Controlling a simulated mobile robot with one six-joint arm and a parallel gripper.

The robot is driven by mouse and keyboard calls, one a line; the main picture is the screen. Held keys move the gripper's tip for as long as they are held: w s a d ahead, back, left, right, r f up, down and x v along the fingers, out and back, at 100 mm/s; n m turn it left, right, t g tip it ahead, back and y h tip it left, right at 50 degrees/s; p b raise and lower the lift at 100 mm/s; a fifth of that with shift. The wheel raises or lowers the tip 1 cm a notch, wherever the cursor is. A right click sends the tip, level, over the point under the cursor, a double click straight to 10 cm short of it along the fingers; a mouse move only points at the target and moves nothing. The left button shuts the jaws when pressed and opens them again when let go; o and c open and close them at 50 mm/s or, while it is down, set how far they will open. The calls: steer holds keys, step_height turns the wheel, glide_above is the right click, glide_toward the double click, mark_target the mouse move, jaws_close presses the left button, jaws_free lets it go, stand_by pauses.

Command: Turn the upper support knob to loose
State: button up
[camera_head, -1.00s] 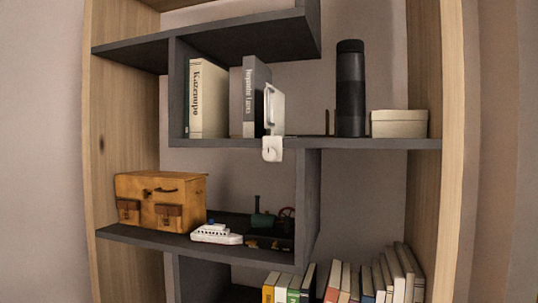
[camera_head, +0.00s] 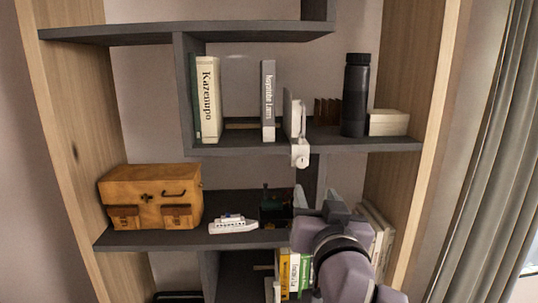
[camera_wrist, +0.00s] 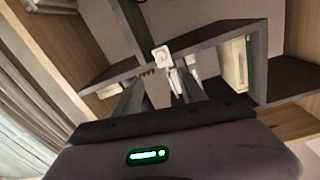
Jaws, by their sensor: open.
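A white clamp-like fixture (camera_head: 299,120) stands on the upper shelf, and its lower part hangs over the front edge. A small round white knob (camera_head: 299,153) sits on that lower part. The knob also shows in the wrist view (camera_wrist: 162,56), near the top centre, beyond my fingers. I cannot tell whether it is the support knob, or whether it is tight or loose. No tripod table shows. My gripper (camera_head: 313,194) is open, below and a little right of the knob, apart from it. In the wrist view its fingers (camera_wrist: 161,80) stand either side of a gap.
The dark upper shelf edge (camera_head: 370,145) runs beside the fixture. A grey book (camera_head: 268,100) stands left of it, a black cylinder (camera_head: 355,95) and pale box (camera_head: 388,123) right. Below are an orange case (camera_head: 150,192), a white toy boat (camera_head: 233,225) and books (camera_head: 293,275).

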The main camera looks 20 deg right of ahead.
mark_target(302, 164)
steer(key=p+x, duration=0.1)
steer(key=x, duration=1.3)
steer(key=shift+w+f, duration=0.1)
steer(key=shift+w, duration=0.5)
jaws_close()
